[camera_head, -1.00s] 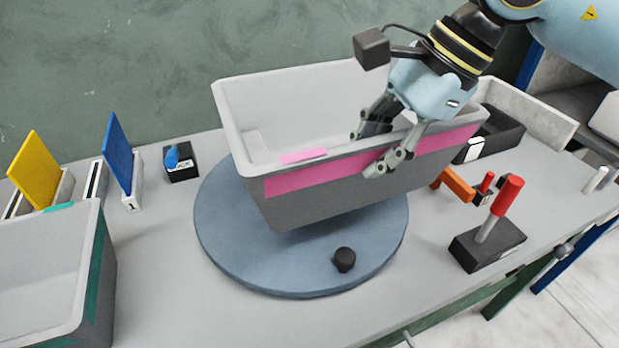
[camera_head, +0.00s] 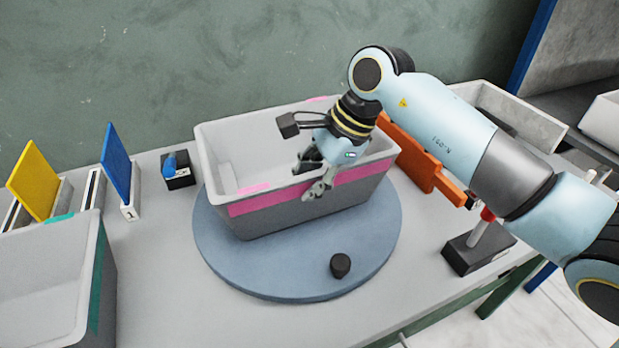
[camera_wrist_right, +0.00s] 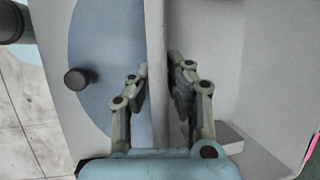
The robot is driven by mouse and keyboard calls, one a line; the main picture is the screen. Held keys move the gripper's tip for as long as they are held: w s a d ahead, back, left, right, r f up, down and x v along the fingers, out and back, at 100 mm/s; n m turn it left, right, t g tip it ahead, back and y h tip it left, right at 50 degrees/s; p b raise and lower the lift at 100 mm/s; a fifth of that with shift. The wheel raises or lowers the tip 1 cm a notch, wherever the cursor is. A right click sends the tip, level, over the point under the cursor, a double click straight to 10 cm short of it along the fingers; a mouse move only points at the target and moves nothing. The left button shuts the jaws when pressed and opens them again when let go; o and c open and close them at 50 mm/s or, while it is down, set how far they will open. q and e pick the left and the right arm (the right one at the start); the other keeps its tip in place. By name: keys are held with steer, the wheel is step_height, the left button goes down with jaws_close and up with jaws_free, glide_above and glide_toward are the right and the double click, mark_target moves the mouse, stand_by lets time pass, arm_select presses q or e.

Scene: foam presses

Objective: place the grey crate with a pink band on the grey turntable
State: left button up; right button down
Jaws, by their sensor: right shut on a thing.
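The grey crate with a pink band (camera_head: 300,207) is over the back part of the grey turntable (camera_head: 345,275) in the head view. Its base looks level and on or very close to the disc; I cannot tell if it touches. My right gripper (camera_head: 312,180) is shut on the crate's near wall, one finger inside and one outside. In the right wrist view, the gripper (camera_wrist_right: 158,75) has its fingers on both sides of the crate wall (camera_wrist_right: 156,110), with the turntable (camera_wrist_right: 95,50) below on the left. My left gripper is not in view.
A black knob (camera_head: 340,265) stands on the turntable's front. A grey crate with a green band (camera_head: 40,270) is at the left, near yellow (camera_head: 35,180) and blue panels (camera_head: 118,158). An orange part (camera_head: 415,160) and a black block with a red-topped lever (camera_head: 478,250) are at the right.

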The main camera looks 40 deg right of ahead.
steer(key=c, duration=1.3)
jaws_free()
steer(key=b+v, duration=0.2)
steer(key=v, duration=1)
steer(key=shift+s, duration=0.1)
